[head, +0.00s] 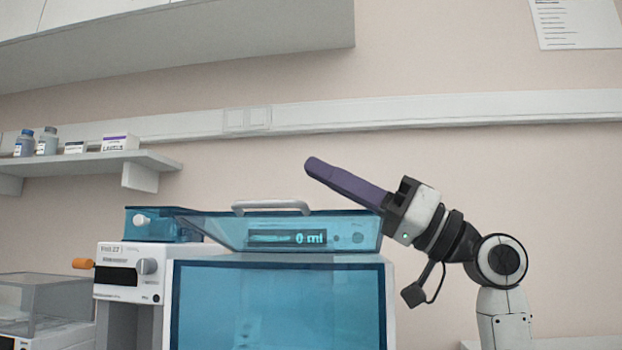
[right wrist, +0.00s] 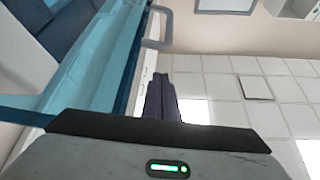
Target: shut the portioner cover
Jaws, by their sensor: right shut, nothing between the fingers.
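The portioner (head: 390,285) is a pale cabinet with a large teal front window. Its see-through teal cover (head: 210,226) stands tilted up on top, a grey handle (head: 271,206) along its upper edge. A "0 ml" display shows through it. My right gripper (head: 313,165) is shut and empty, its purple fingers pointing up and left, above and in front of the cover's right end. In the right wrist view, the fingers (right wrist: 161,82) are right of a teal panel (right wrist: 88,75) and below the handle (right wrist: 157,42); I see no clear contact. My left gripper is out of view.
A white device with knobs (head: 130,272) stands against the portioner's left side. A clear-lidded box (head: 40,300) is farther left. A wall shelf (head: 110,165) holds bottles and small boxes. The space above the cover and to the arm's right is free.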

